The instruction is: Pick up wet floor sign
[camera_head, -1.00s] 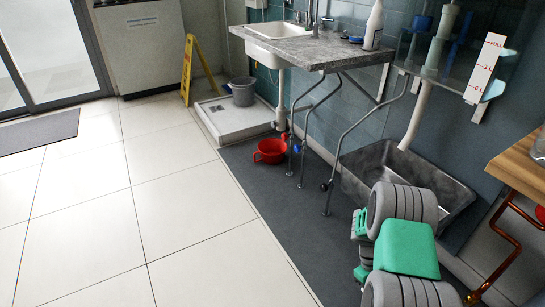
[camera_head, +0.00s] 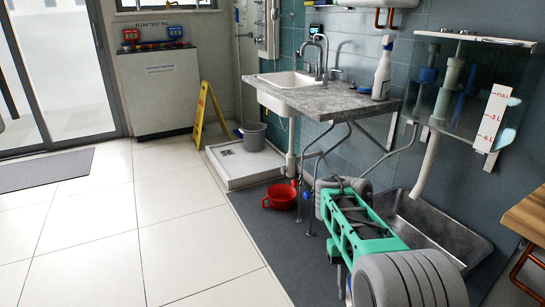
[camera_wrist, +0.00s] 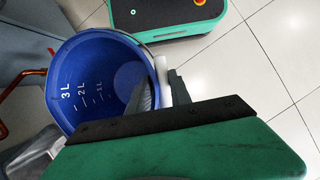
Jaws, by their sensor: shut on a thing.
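The yellow wet floor sign (camera_head: 208,110) stands upright on the floor in the head view, left of the white shower tray, with its legs spread. My gripper (camera_wrist: 161,84) shows in the wrist view, well apart from the sign. Its dark fingers are shut at the near side of a blue bucket (camera_wrist: 82,62) with litre marks inside. The exact grip, on the rim or the white handle part, is hard to tell. The sign is not in the wrist view. The gripper and bucket do not show in the head view.
A grey bucket (camera_head: 253,136) stands in the white shower tray (camera_head: 235,165) beside the sign. A red bowl (camera_head: 280,196) lies on the dark floor strip under the sink counter (camera_head: 330,98). A metal trough (camera_head: 435,225) is at right.

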